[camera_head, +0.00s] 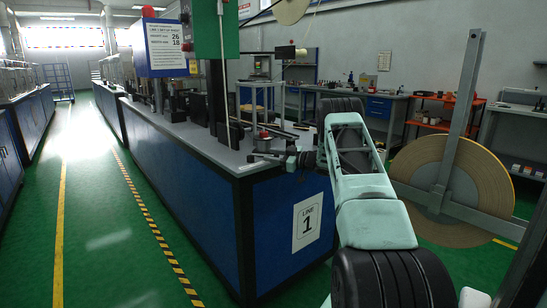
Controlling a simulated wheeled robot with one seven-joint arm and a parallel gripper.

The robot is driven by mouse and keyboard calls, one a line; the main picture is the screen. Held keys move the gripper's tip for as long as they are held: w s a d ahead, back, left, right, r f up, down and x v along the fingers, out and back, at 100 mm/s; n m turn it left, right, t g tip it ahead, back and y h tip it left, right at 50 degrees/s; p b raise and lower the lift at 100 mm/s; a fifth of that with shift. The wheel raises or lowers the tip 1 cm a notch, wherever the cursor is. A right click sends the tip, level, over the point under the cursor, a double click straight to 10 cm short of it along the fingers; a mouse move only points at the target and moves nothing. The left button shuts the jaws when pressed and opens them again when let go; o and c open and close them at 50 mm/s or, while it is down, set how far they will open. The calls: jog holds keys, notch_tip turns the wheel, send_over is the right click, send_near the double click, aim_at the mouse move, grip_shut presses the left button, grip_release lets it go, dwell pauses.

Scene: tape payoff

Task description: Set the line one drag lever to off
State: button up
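The line one machine is a long blue cabinet with a grey top (205,143), and a white "LINE 1" sign (307,222) is on its end. My mint-and-black arm reaches from the bottom right to the near end of this top. My gripper (262,156) is small and dark there, pointing left just above the near edge. I cannot tell whether its fingers are open or shut, or whether it touches anything. A small red-topped part (263,138) stands just behind it. I cannot make out the drag lever clearly; my gripper and arm cover part of this area.
A large tape roll (478,200) on a grey upright stands right of my arm. A thin pale upright (224,80) and a green panel (216,28) rise above the machine top. A green-floored aisle (100,220) lies open to the left. Workbenches line the back.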

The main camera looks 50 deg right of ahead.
jog(key=v, duration=1.7)
jog(key=shift+s, duration=0.2)
